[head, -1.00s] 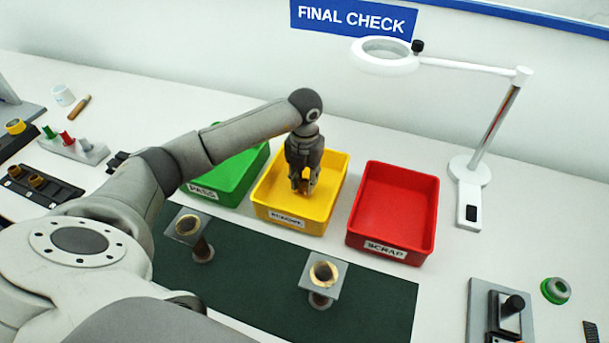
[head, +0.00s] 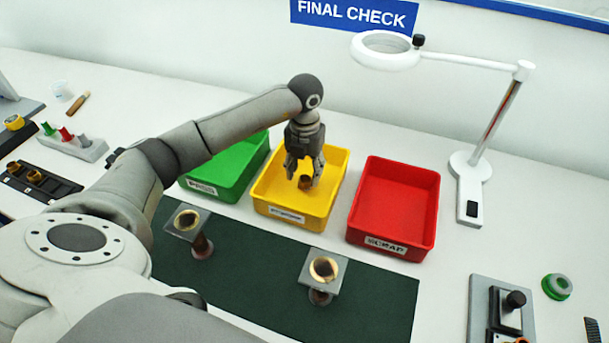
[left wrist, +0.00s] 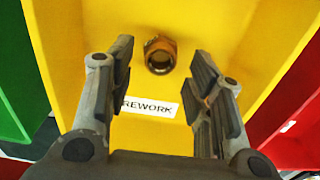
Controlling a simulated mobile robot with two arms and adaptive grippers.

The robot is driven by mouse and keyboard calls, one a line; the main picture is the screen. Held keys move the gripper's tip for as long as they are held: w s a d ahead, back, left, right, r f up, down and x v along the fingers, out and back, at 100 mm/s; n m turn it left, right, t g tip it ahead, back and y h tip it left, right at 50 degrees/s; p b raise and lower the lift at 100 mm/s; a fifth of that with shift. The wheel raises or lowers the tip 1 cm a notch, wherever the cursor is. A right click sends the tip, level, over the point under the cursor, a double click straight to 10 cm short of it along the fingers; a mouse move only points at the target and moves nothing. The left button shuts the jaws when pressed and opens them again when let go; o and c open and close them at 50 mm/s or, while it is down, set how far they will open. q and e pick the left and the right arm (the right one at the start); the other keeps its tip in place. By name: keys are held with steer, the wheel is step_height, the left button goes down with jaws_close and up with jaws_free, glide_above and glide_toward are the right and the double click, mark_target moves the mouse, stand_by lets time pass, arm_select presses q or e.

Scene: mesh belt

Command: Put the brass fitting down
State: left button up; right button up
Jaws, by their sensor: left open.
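The brass fitting (head: 305,183) sits in the yellow bin (head: 336,170), whose label reads REWORK in the left wrist view. It also shows in the left wrist view (left wrist: 160,54) as a round brass piece with a dark bore, resting on the yellow bin floor. My left gripper (head: 304,178) is open above the bin. In the left wrist view my left gripper's fingers (left wrist: 165,75) are spread wide, with the fitting beyond and between the tips, touching neither. My right gripper is not in view.
A green bin (head: 240,182) labelled PASS stands to the left and a red bin (head: 352,232) labelled SCRAP to the right. Two stands holding brass rings, left (head: 187,220) and right (head: 323,268), stand on the dark green mat (head: 250,275). A magnifier lamp (head: 478,160) stands at right.

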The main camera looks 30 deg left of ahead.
mark_target(304, 182)
arm_select(q)
step_height(304, 182, up, 10)
steer(key=b, duration=0.2)
stand_by(0.6)
